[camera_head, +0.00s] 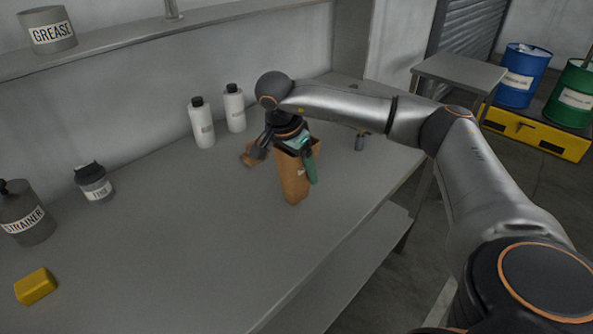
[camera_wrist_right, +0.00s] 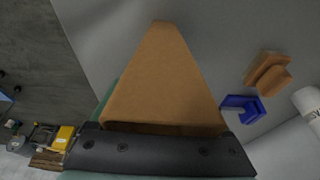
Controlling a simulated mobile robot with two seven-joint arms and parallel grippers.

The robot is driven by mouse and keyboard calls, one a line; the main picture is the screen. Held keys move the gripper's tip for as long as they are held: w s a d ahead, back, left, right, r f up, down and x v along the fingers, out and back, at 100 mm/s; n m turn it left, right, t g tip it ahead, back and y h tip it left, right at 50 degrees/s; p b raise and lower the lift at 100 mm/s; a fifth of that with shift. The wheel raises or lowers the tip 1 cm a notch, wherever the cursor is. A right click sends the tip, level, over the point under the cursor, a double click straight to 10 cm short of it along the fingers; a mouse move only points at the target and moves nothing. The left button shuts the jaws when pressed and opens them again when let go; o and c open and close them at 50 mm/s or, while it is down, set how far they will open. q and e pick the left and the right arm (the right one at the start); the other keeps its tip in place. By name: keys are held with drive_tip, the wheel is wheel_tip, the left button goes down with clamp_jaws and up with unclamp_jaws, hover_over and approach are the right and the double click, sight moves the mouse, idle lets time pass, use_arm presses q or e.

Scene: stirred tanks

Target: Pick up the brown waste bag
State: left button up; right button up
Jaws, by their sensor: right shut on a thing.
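The brown waste bag (camera_head: 293,180) is a tall, narrow, open-topped bag over the middle of the grey workbench. My right gripper (camera_head: 294,145) comes down on its top edge and is shut on it. In the right wrist view the bag (camera_wrist_right: 165,80) fills the middle, tapering away from the dark finger bar (camera_wrist_right: 160,153) that lies across its rim. I cannot tell whether its bottom touches the bench. A green thing (camera_head: 311,169) shows right beside the bag, partly hidden behind it. My left gripper is not in view.
Two white bottles (camera_head: 202,124) stand behind on the workbench (camera_head: 190,240). A small brown block (camera_wrist_right: 268,73) and a blue bracket-shaped piece (camera_wrist_right: 243,108) lie near the bag. The front left bench is mostly clear, except a yellow block (camera_head: 35,286).

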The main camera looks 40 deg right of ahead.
drive_tip(key=c, duration=0.6)
drive_tip(key=shift+r, duration=0.1)
